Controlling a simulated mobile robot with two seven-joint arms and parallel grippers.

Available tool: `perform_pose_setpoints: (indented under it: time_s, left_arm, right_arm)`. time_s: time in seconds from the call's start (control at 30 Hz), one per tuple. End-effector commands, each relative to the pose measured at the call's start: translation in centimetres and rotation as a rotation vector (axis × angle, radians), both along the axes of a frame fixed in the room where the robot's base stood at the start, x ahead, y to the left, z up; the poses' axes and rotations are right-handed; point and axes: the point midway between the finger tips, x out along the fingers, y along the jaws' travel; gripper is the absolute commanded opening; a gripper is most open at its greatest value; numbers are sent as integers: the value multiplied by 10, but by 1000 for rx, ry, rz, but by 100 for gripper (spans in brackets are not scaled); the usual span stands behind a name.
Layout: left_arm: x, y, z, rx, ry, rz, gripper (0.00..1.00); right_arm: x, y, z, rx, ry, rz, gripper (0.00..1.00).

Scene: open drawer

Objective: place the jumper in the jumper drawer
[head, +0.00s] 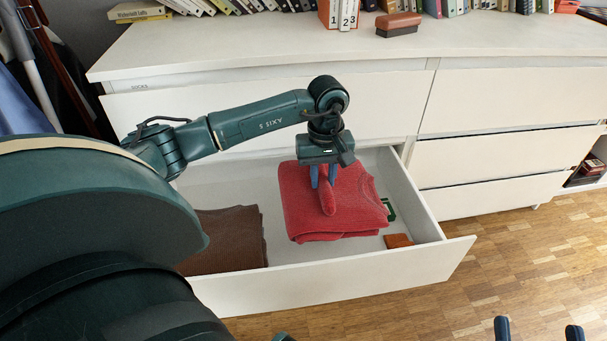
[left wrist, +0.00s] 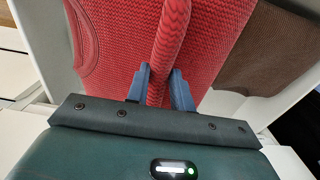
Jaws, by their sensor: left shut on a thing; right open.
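The red folded jumper (head: 299,205) is inside the open white drawer (head: 330,277), right of its middle. My left gripper (head: 323,178) is over it, pointing down, shut on a raised fold of the jumper. In the left wrist view the fold of the red jumper (left wrist: 208,52) runs between the two blue fingers of the gripper (left wrist: 162,85). Whether the jumper rests fully on the drawer floor is hidden. My right gripper (head: 539,330) shows only its two fingertips at the bottom right, apart and empty over the floor.
A brown folded garment (head: 228,240) lies in the drawer's left part. A green-edged item (head: 389,209) and an orange-brown item (head: 398,241) lie at its right end. Books and a brown brush-like block (head: 398,24) stand on the dresser top (head: 250,45). Wooden floor is clear at right.

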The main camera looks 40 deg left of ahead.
Motion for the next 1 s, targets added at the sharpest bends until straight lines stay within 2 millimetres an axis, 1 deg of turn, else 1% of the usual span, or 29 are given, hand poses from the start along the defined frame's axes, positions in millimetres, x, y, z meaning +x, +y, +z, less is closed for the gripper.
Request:
perform_pose_setpoints:
  time_s: [0.03,0.23,0.3,0.4,0.5,0.67,0.73,0.9,1.0]
  left_arm:
    - [-1,0,-16,-2,3,0,0]
    - [-1,-1,-69,-2,3,0,0]
    - [0,-1,-87,-3,3,0,0]
    - [0,-1,-107,-2,1,1,0]
    - [0,-1,-120,-2,1,0,0]
    - [1,0,-127,-1,-2,-1,0]
    - [0,0,-134,-1,0,0,0]
    - [0,-1,-159,-2,1,0,0]
    - [0,0,-165,-1,-2,0,0]
  right_arm:
    - [0,1,-4,10,-2,5,63]
    - [0,4,-5,58,-10,31,63]
    - [5,3,5,51,-82,34,63]
    - [8,1,16,41,-166,36,63]
    - [10,0,25,36,-223,39,63]
    - [11,0,32,30,-265,40,63]
    - [11,-1,34,27,-284,40,63]
    - [11,-2,46,15,-389,44,63]
    - [11,-2,52,12,-425,46,63]
